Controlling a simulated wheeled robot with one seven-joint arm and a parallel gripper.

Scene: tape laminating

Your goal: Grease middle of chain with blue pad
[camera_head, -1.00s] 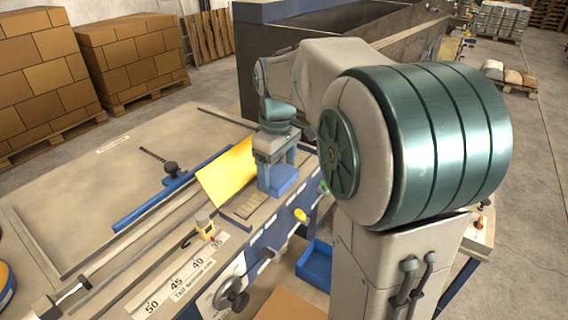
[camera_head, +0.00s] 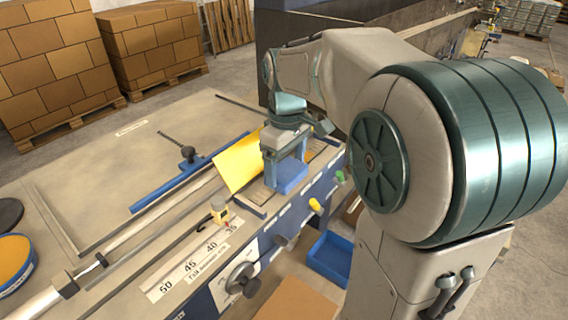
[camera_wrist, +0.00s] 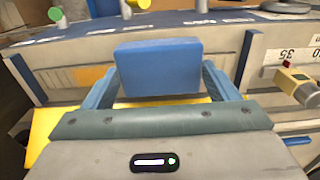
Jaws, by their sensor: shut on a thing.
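My gripper (camera_head: 286,160) is shut on the blue pad (camera_head: 292,177), a block held between its two blue fingers. In the wrist view the pad (camera_wrist: 158,66) sits across the fingertips of my gripper (camera_wrist: 162,88). The pad is over the front strip of the machine table, beside a tilted yellow sheet (camera_head: 238,165). I cannot tell whether it touches the surface below. I cannot make out the chain clearly; the gripper and pad hide part of the strip.
A small yellow device (camera_head: 220,213) stands by the numbered scale (camera_head: 190,268). A yellow knob (camera_head: 315,205) and a green knob (camera_head: 340,176) stick out from the front. A blue bin (camera_head: 331,257) sits below. A blue bar (camera_head: 185,178) lies behind the strip.

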